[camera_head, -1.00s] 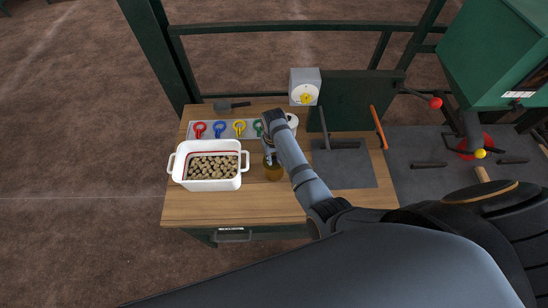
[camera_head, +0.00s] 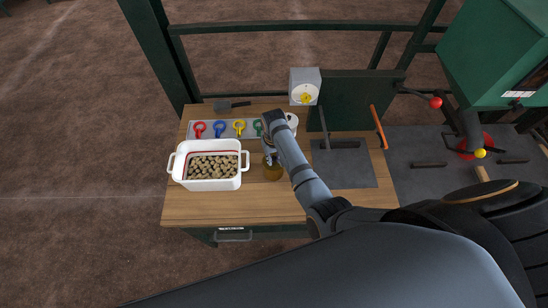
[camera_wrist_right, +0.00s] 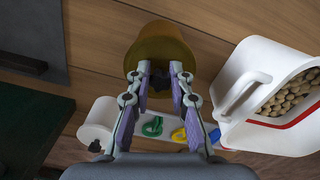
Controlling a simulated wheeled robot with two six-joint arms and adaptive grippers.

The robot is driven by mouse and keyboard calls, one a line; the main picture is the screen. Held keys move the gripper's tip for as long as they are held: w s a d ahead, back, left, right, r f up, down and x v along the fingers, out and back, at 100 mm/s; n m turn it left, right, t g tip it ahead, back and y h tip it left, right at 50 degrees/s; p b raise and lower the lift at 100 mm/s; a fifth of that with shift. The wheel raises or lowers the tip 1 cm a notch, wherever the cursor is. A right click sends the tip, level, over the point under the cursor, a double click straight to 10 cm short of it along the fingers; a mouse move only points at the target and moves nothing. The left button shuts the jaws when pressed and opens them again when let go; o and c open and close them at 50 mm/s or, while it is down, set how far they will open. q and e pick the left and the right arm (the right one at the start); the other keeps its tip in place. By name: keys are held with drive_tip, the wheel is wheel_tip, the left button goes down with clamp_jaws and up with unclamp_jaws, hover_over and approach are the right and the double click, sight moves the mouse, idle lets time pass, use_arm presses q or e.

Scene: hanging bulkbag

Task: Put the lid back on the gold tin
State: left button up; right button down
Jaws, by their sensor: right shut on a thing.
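The gold tin (camera_head: 272,173) stands on the wooden table just right of the white tub, partly hidden by my right arm. It also shows in the right wrist view (camera_wrist_right: 160,32), round and brownish gold. My right gripper (camera_head: 269,157) is directly over the tin. In the right wrist view my right gripper (camera_wrist_right: 161,72) has both fingers around a small dark knob (camera_wrist_right: 161,76), which I take to be the lid's. The fingers hide most of the lid, and I cannot tell whether it is seated on the rim. My left gripper is not in view.
A white tub (camera_head: 207,183) of brown pellets stands close left of the tin. A grey mat (camera_head: 345,166) lies to the right. The table front is clear.

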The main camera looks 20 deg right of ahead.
drive_tip(key=c, duration=0.6)
unclamp_jaws()
drive_tip(key=shift+c, duration=0.2)
drive_tip(key=shift+r, duration=3.5)
drive_tip(key=shift+c, duration=0.4)
clamp_jaws()
drive_tip(key=shift+f, duration=0.2)
